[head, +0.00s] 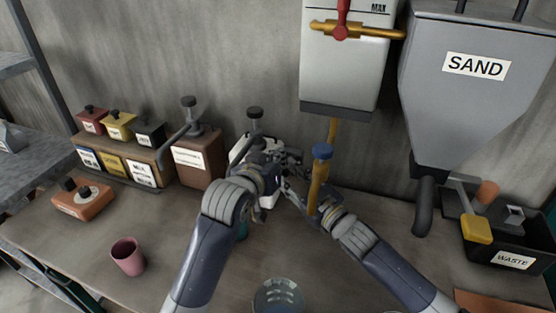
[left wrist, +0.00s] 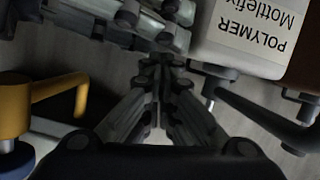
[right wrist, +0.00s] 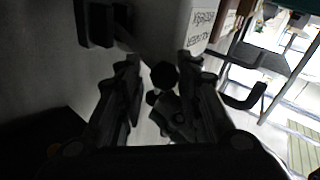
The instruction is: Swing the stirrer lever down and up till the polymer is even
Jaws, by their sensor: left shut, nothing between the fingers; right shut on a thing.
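The white polymer box (head: 240,147) stands against the back wall, partly hidden behind my left arm. Its label reads upside down in the left wrist view (left wrist: 255,32). The stirrer lever (right wrist: 145,48) shows in the right wrist view as a thin rod ending in a dark round knob. My right gripper (right wrist: 160,76) is shut on this knob, with a finger on either side. In the head view my right gripper (head: 288,187) is beside the box. My left gripper (left wrist: 163,64) is shut and empty close to the box's front. The polymer inside is hidden.
A brown box (head: 198,160) is left of the polymer box. The sand hopper (head: 462,95) and waste bin (head: 505,248) are at right. A pink cup (head: 128,257) stands front left.

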